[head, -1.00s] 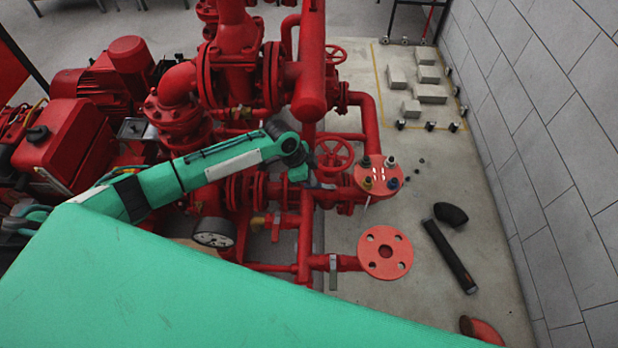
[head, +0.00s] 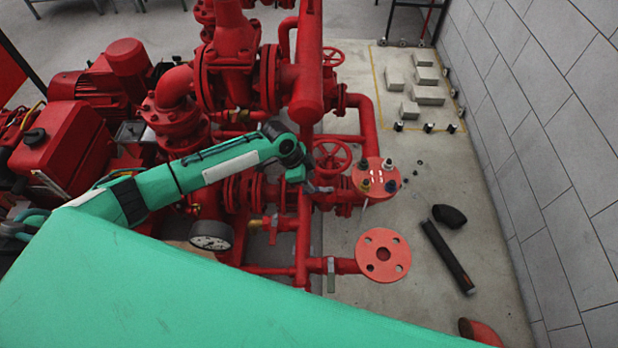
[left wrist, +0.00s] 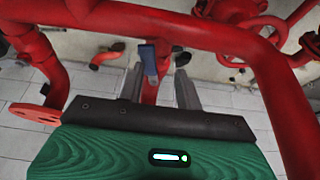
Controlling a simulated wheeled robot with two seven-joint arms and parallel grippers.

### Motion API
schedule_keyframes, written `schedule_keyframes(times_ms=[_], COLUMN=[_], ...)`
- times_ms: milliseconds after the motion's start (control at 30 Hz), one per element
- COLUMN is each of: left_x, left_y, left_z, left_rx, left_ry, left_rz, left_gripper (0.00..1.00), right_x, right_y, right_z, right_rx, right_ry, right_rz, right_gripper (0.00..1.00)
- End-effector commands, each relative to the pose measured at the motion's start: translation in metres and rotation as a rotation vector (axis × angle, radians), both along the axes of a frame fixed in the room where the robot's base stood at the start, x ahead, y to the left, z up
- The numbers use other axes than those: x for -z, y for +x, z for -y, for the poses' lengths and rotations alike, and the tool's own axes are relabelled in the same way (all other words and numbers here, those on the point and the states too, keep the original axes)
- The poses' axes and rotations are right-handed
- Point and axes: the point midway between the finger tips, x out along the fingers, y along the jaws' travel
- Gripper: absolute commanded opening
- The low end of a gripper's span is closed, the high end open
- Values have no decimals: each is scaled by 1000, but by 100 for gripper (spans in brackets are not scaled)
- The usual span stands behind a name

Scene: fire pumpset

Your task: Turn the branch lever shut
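My left gripper (head: 318,188) reaches in from the left over the red pipework, just left of the upper round flange. In the left wrist view my left gripper (left wrist: 159,85) is open, its two grey fingers apart. A blue-grey lever handle (left wrist: 149,60) stands between the fingertips, nearer the left finger, in front of a red pipe; I cannot tell whether it touches. In the head view a grey-green lever (head: 331,275) sits on the short branch pipe to the lower flange. I cannot tell whether these are the same lever. My right gripper is not in view.
The upper flange (head: 377,176) carries several coloured studs. A red handwheel (head: 332,155) stands close behind my gripper. A pressure gauge (head: 211,235) and the lower flange (head: 383,256) are nearer. A black pipe (head: 447,258) lies on the floor at right.

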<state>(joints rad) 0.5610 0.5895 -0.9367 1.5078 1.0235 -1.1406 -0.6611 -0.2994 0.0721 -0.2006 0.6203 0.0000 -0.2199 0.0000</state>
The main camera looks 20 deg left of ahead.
Motion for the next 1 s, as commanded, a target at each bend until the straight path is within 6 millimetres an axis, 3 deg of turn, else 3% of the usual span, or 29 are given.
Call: schedule_keyframes(times_ms=[33, 200, 1000], left_x=[12, 5, -55], left_y=[-9, -5, -11], left_z=[-2, 1, -15], left_rx=[5, 1, 0], left_ry=[13, 14, 5], left_rz=[-21, -13, -1], left_gripper=[39, 39, 39], right_x=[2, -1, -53], right_y=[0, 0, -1], right_z=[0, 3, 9], right_rx=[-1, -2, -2], right_ry=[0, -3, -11], right_rz=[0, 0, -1], right_gripper=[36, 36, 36])
